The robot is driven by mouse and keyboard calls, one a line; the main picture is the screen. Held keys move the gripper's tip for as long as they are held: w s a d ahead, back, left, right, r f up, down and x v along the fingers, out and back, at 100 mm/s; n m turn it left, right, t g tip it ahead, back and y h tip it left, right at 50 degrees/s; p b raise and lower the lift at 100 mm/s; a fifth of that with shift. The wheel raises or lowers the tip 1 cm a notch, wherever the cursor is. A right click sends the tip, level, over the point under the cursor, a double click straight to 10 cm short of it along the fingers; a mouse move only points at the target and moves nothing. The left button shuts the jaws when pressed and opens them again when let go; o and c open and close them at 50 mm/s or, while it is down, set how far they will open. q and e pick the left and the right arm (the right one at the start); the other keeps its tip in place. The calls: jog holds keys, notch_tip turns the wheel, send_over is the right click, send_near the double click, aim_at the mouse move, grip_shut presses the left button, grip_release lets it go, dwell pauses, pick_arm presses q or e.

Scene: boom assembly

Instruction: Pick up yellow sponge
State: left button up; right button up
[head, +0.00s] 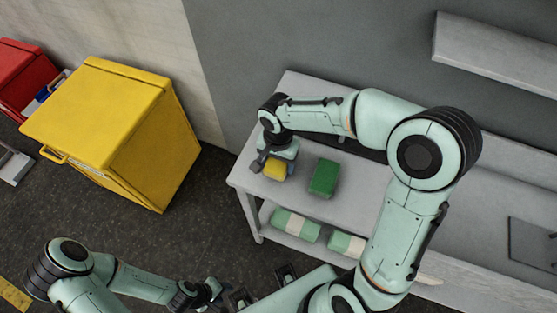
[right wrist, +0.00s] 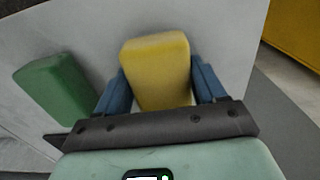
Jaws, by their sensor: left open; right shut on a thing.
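The yellow sponge (head: 275,170) is at the left end of the grey table, under my right gripper (head: 264,166). In the right wrist view the yellow sponge (right wrist: 157,70) sits between the two blue fingers of my right gripper (right wrist: 160,90), which is shut on it. I cannot tell whether the sponge is lifted off the tabletop. My left gripper (head: 225,297) is low at the bottom of the head view, away from the table, open, with no object seen in it.
A green sponge (head: 324,178) lies to the right of the yellow one on the table (head: 300,90). Green and white packages (head: 296,225) lie on the lower shelf. A yellow bin (head: 110,120) and a red bin (head: 20,65) stand at left. A wall shelf (head: 495,50) is upper right.

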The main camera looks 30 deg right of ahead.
pick_arm(q)
jog(key=w+r+p, duration=0.2)
jog(key=r, duration=0.1)
jog(key=shift+r, duration=0.1)
pick_arm(e)
notch_tip(320, 180, up, 19)
jog(key=shift+r, duration=0.2)
